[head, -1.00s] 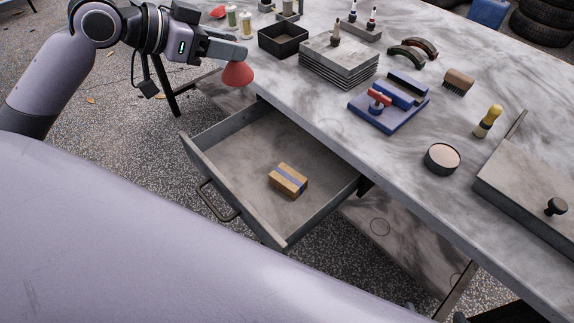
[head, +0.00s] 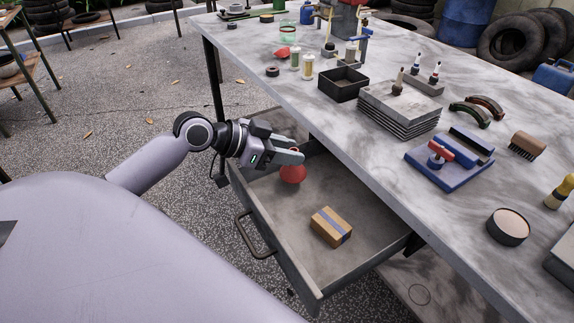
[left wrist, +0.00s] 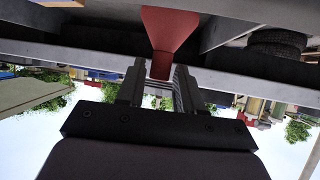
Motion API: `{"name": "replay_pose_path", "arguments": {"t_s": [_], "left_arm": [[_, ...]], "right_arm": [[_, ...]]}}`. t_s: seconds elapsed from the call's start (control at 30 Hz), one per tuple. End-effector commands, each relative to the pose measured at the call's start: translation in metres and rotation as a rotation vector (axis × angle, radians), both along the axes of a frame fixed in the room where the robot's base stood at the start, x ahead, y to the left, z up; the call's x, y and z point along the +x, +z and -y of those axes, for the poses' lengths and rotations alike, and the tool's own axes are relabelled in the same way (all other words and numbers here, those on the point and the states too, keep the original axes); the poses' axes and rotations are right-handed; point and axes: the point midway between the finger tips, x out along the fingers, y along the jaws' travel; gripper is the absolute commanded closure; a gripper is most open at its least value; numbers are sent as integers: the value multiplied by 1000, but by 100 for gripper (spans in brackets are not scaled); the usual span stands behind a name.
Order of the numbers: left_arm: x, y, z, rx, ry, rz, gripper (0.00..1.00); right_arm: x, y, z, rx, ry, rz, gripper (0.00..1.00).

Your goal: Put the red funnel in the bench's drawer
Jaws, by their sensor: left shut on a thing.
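The red funnel (head: 292,173) is at the far left part of the open drawer (head: 274,221) in the head view. My left gripper (head: 297,156) is shut on it, with the wide part of the funnel hanging below the fingers. In the left wrist view the funnel (left wrist: 169,35) shows between the two fingertips (left wrist: 160,80). I cannot tell whether the funnel touches the drawer floor. A brown box with a blue band (head: 331,227) lies in the drawer. My right gripper is in neither view.
The bench top (head: 380,150) carries a black tray (head: 343,84), a stack of grey plates (head: 398,110), a blue vise-like fixture (head: 448,160) and a round tin (head: 508,226). The drawer floor between the funnel and the box is bare. A second red piece (head: 288,53) lies farther back on the bench.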

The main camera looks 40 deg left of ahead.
Motion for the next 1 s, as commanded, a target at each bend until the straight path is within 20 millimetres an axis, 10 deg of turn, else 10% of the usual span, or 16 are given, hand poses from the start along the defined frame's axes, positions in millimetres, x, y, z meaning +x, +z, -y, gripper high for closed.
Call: {"name": "replay_pose_path", "arguments": {"t_s": [0.43, 0.47, 0.53, 1.0], "left_arm": [[0, -36, 0, 0, 0, -2, 93], [0, -36, 0, 0, 0, -2, 54], [0, -36, 0, 0, 0, -2, 37], [-9, -31, -6, 2, 2, -2, 37]], "right_arm": [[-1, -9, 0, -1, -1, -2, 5], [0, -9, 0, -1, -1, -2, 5], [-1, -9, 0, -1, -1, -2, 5], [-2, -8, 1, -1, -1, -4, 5]]}}
